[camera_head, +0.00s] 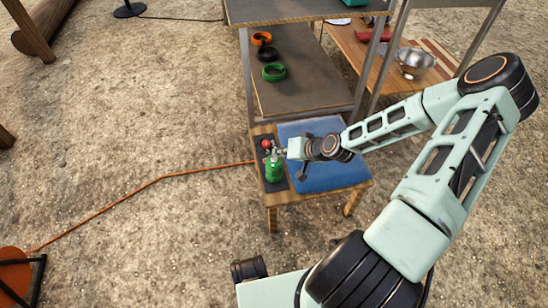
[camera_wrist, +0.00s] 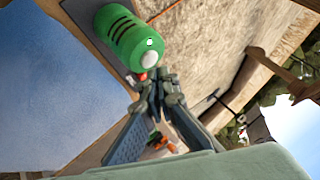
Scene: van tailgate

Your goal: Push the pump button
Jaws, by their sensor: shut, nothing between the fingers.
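A green rounded body with dark stripes (camera_wrist: 118,32), which I take to be the pump, stands on a dark strip on the small wooden table; it also shows in the head view (camera_head: 274,172). In the wrist view a pale round knob (camera_wrist: 149,59) shows at its near end, with a small red part beside it. I cannot tell for sure which part is the button. My gripper (camera_wrist: 160,80) is shut and empty, its fingertips close to the knob; contact is unclear. In the head view my gripper (camera_head: 281,152) is beside the pump's top and partly covers it.
A red round thing (camera_head: 266,144) sits just behind the pump. A blue mat (camera_head: 325,180) covers the table's right part. Metal shelves (camera_head: 300,96) with several coloured rings stand behind. An orange cable (camera_head: 165,177) crosses the ground to the left.

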